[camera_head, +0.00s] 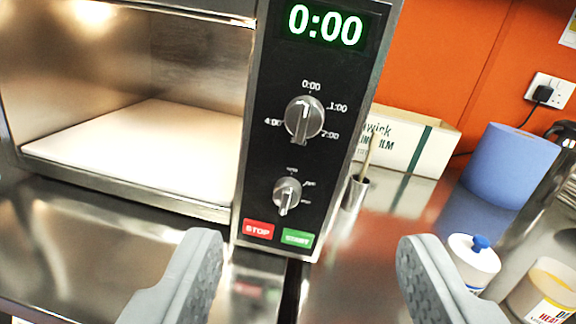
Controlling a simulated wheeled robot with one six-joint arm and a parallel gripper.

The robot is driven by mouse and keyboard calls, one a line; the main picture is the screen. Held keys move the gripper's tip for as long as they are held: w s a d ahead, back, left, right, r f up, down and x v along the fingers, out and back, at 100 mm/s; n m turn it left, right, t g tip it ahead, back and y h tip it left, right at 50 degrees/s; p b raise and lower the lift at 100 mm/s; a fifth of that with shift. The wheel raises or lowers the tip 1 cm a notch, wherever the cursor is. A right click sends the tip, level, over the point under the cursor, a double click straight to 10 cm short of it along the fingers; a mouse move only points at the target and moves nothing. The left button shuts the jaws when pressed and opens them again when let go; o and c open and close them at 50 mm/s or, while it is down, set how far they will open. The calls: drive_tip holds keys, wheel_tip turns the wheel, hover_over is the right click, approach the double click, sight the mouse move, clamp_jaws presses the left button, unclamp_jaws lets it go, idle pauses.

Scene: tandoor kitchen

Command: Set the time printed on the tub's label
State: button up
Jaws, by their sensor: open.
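A steel microwave stands with its cavity open to view; its black control panel (262,130) faces me. The display (325,25) reads 0:00. The upper dial (304,118) has marks 0:00, 1:00, 2:00 and 4:00 around it; its pale line appears to point up at 0:00. A lower dial (288,196) sits beneath, above a red STOP button (258,230) and a green START button (297,238). A tub (553,280) at the lower right edge has a white label, cut off, with "HEAT" partly readable and no time visible. My gripper (312,245) is open and empty, its fingers below the panel.
A white container with a blue knob (473,262) stands beside the tub. A blue roll (508,165), a film box (400,142) and a small steel pot (356,192) holding a stick stand to the panel's right. The steel counter (100,245) before the cavity is clear.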

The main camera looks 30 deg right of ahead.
sight(304, 122)
drive_tip(key=x, duration=1.7)
drive_tip(key=shift+w+f, duration=0.1)
drive_tip(key=shift+w, duration=0.1)
drive_tip(key=c, duration=1)
